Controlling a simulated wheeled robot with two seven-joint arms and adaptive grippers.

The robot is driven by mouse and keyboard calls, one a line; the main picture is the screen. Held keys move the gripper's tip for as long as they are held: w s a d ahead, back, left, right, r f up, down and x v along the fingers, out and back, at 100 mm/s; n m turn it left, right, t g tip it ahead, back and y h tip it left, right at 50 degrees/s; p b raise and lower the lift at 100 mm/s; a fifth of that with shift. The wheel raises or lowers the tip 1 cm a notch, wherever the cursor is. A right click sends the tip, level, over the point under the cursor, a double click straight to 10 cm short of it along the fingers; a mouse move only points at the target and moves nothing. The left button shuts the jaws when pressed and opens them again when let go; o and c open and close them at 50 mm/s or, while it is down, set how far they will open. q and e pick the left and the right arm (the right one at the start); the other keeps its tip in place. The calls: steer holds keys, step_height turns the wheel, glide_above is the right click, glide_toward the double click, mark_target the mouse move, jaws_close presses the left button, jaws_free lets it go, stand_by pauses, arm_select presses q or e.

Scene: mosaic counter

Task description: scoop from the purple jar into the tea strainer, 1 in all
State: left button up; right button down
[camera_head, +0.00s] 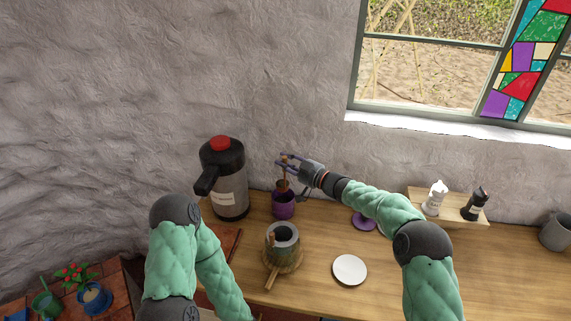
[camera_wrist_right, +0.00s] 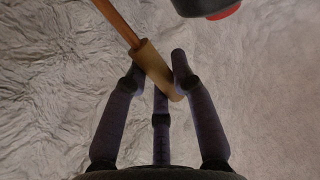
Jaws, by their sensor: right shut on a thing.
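The purple jar (camera_head: 283,208) stands open on the wooden counter, beside the flask. My right gripper (camera_head: 287,161) is above it, shut on the wooden handle of a scoop (camera_head: 284,183). The scoop hangs down over the jar mouth; I cannot tell how far its tip is inside. In the right wrist view the fingers (camera_wrist_right: 160,85) close around the pale handle (camera_wrist_right: 152,62), and a thinner orange-brown shaft runs up left. A grey round vessel (camera_head: 283,236) with a dark opening and a wooden handle, seemingly the tea strainer on its cup, stands in front of the jar. My left gripper is out of view.
A dark-topped flask (camera_head: 230,190) with a red button stands left of the jar. A purple lid (camera_head: 363,221) lies right of it, partly behind my right arm. A white saucer (camera_head: 350,269), a small shelf with two shakers (camera_head: 435,197) and a grey mug (camera_head: 555,232) are farther right.

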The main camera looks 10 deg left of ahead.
steer(key=s+d+r+p, duration=0.1)
steer(key=s+d+p, duration=0.2)
steer(key=s, duration=0.6)
steer(key=s+d+r+p, duration=0.2)
steer(key=s+d+p, duration=0.1)
steer(key=s+p, duration=0.3)
steer(key=s, duration=0.2)
steer(key=shift+s+p, duration=0.35)
steer(key=shift+p, duration=0.05)
